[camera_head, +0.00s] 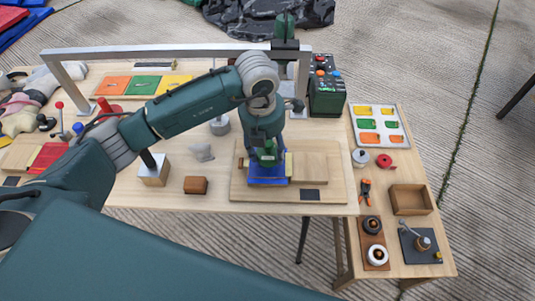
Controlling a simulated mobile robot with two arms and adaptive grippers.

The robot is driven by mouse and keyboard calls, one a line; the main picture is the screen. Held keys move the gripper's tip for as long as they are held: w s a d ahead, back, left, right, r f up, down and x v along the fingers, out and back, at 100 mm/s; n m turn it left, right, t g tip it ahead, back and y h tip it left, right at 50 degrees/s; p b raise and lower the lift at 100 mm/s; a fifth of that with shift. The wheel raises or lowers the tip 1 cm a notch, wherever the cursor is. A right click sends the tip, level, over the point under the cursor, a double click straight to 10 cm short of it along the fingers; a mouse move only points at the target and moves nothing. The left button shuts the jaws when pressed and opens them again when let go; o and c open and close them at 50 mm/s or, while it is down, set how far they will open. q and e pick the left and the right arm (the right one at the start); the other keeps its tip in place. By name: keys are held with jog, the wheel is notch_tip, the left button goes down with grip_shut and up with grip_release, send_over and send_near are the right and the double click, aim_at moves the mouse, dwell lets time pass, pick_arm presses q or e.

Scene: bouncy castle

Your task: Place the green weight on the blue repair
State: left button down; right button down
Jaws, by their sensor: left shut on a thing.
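My left arm reaches in from the left, and its left gripper (266,160) points down over a wooden board on the table. It is shut on the green weight (267,154), which is mostly hidden by the fingers. The blue repair (268,181) lies on the board directly below the gripper. The weight is over the blue repair, but I cannot tell whether it touches it. My right gripper is not in view.
A metal frame (180,50) spans the back of the table. A wooden block (195,185) and a grey piece (201,152) lie left of the board (320,175). A side table at right holds a tray of coloured patches (380,125) and an open wooden box (411,200).

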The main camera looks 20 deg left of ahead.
aim_at(267, 153)
pick_arm(q)
notch_tip(267, 153, down, 2)
jog(key=shift+f, duration=0.15)
jog(key=shift+w+f, duration=0.1)
jog(key=shift+f, duration=0.1)
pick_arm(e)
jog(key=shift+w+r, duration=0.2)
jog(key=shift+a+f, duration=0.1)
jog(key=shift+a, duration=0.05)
pick_arm(q)
jog(key=c, duration=1.2)
grip_release()
jog(key=shift+f, duration=0.2)
jog(key=o, duration=0.4)
jog(key=shift+o, duration=0.2)
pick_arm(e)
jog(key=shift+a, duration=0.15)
